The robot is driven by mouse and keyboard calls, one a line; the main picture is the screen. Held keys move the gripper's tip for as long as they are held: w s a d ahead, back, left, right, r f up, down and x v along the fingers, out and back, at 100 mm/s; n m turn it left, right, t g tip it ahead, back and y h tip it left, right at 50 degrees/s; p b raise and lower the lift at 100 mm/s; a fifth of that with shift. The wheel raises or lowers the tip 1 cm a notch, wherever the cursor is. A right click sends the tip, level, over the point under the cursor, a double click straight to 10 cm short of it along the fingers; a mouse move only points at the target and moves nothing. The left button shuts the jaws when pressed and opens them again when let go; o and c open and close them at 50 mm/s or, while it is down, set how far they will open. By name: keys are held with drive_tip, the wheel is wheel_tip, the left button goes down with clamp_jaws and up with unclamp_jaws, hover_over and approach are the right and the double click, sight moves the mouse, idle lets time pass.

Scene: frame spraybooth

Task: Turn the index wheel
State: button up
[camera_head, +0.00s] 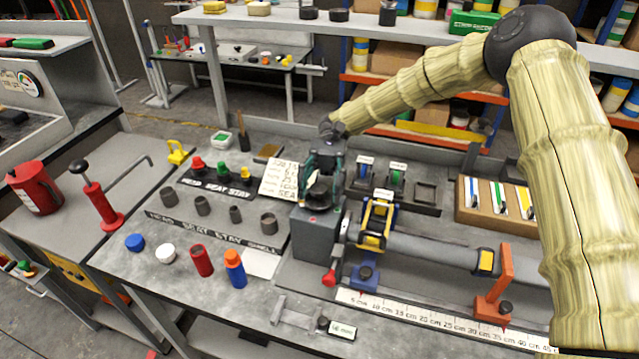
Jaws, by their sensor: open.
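A grey headstock box (316,232) stands on the bench with a red-knobbed lever (329,278) low at its front. My gripper (319,190) is directly above the box, pointing down, with its jaws open. A dark round part between the fingers and the box top may be the index wheel, but the gripper largely hides it. I cannot tell whether the fingers touch it. A long grey tube (430,252) runs right from the box. A yellow and blue clamp (376,226) sits around the tube near the box.
An orange post (493,287) stands at the tube's right end, behind a white ruler strip (440,318). Red (202,261) and orange-blue (235,268) cylinders stand left of the box. A lettered white card (280,178) and a wooden tray (497,208) flank the gripper.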

drive_tip(key=shift+r, duration=5)
